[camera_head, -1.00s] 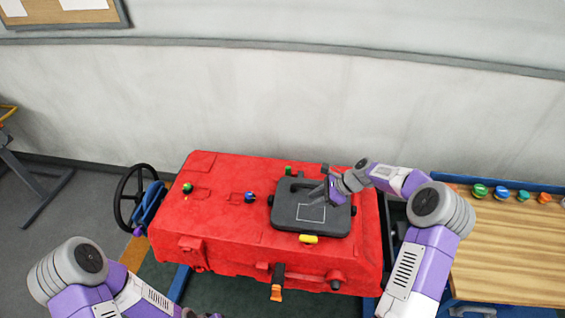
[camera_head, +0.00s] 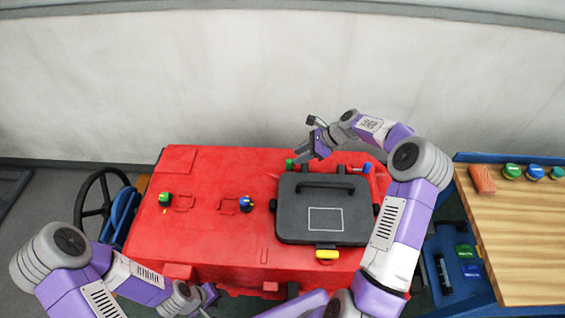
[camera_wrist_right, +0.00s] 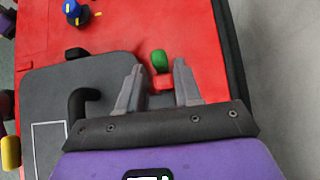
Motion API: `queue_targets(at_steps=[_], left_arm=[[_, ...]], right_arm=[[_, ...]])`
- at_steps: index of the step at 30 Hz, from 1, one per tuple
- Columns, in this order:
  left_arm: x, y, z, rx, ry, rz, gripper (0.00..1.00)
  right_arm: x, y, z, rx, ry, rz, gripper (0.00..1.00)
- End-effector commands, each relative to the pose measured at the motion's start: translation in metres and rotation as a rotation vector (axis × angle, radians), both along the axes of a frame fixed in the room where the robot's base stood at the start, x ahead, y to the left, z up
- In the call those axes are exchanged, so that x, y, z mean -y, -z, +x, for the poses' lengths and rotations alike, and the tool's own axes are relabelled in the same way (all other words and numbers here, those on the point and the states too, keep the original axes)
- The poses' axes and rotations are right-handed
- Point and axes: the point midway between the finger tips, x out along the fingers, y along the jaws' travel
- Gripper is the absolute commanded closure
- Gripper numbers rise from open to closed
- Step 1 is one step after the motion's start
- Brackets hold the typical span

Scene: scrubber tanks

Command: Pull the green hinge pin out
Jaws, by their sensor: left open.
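The green hinge pin (camera_head: 290,165) stands at the back edge of the dark grey lid (camera_head: 290,225) on the red tank (camera_head: 195,235). My right gripper (camera_head: 303,154) is at the lid's back edge, close to the pin. In the right wrist view, the green pin's head (camera_wrist_right: 160,60) lies between the spread fingertips of my right gripper (camera_wrist_right: 159,72), with a gap on each side. Any contact cannot be told. My left gripper (camera_head: 207,297) is open and empty, low at the tank's front edge, far from the pin.
The lid has a black handle (camera_head: 325,188) and a yellow latch (camera_head: 327,254) at its front. Blue (camera_head: 246,204) and green (camera_head: 165,199) knobs stand on the tank's left part. A wooden-topped bench (camera_head: 520,240) with several coloured items is at right. A black handwheel (camera_head: 98,205) is at left.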

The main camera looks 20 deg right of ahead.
Motion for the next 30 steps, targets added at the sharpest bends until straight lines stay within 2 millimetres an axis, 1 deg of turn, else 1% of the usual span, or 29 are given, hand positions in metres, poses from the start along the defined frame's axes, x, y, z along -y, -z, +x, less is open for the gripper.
queue_targets(at_steps=[5,10,15,19,26,27,29,30], left_arm=[[0.000,0.003,0.000,0.000,0.000,0.000,0.57],[0.000,0.007,0.000,0.000,0.000,0.000,0.57],[0.000,0.009,0.000,0.000,0.000,0.000,0.57],[0.000,0.010,0.000,0.000,0.000,0.000,0.57],[0.000,0.010,0.000,0.000,0.000,0.000,0.57],[0.000,0.010,0.000,0.000,0.000,0.000,0.57],[0.000,0.010,0.000,0.000,0.000,0.000,0.57],[0.000,0.010,0.000,0.000,0.000,0.000,0.57]], right_arm=[[-0.013,0.015,0.006,-0.001,-0.004,0.002,0.66],[-0.031,0.035,0.014,-0.001,-0.003,0.002,0.66],[-0.044,0.049,0.020,0.000,-0.002,0.001,0.66],[-0.047,0.052,0.023,0.001,-0.001,0.000,0.66],[-0.048,0.053,0.023,0.001,-0.001,0.000,0.66],[-0.048,0.053,0.023,0.001,-0.001,0.000,0.69],[-0.048,0.053,0.023,0.001,-0.001,0.000,0.78],[-0.048,0.053,0.023,0.001,-0.001,0.000,0.84]])
